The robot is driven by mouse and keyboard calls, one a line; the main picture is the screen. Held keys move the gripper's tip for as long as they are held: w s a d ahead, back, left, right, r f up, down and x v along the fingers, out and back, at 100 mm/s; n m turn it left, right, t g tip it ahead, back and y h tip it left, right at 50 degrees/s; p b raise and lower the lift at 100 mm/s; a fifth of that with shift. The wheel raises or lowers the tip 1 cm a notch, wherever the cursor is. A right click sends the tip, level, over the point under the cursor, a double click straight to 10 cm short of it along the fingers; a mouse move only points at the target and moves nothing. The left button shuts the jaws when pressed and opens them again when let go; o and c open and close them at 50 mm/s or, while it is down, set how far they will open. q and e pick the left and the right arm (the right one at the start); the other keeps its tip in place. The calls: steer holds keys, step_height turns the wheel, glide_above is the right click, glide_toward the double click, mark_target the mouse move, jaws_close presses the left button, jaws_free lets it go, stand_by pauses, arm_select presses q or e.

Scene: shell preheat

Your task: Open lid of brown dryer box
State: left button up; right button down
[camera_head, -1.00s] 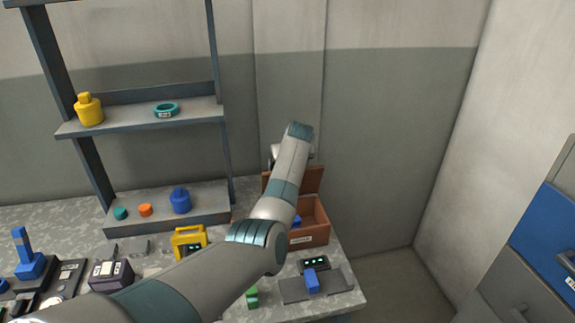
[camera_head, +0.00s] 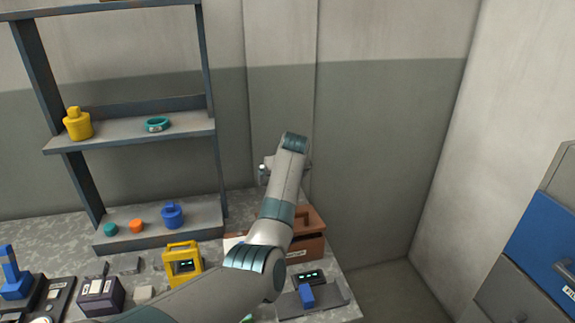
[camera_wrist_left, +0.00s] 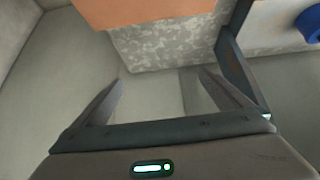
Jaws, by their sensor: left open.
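The brown dryer box (camera_head: 308,247) stands at the right end of the workbench, partly hidden behind my left arm. A brown-orange surface of the box (camera_wrist_left: 150,12) fills the top of the left wrist view. My left gripper (camera_wrist_left: 160,82) is open, with nothing between its fingers. In the head view its hand is above and behind the box, mostly hidden by the wrist. My right gripper is out of view.
A grey shelf rack (camera_head: 130,139) with a yellow bottle and teal ring stands left. A yellow device (camera_head: 183,263) and a grey pad (camera_head: 328,292) with a blue block are near the box. Walls stand behind and right; blue drawers (camera_head: 550,235) are at right.

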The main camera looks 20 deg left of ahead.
arm_select(q)
steer(key=b+v, duration=0.3)
steer(key=v, duration=1.1)
steer(key=shift+b, duration=0.35)
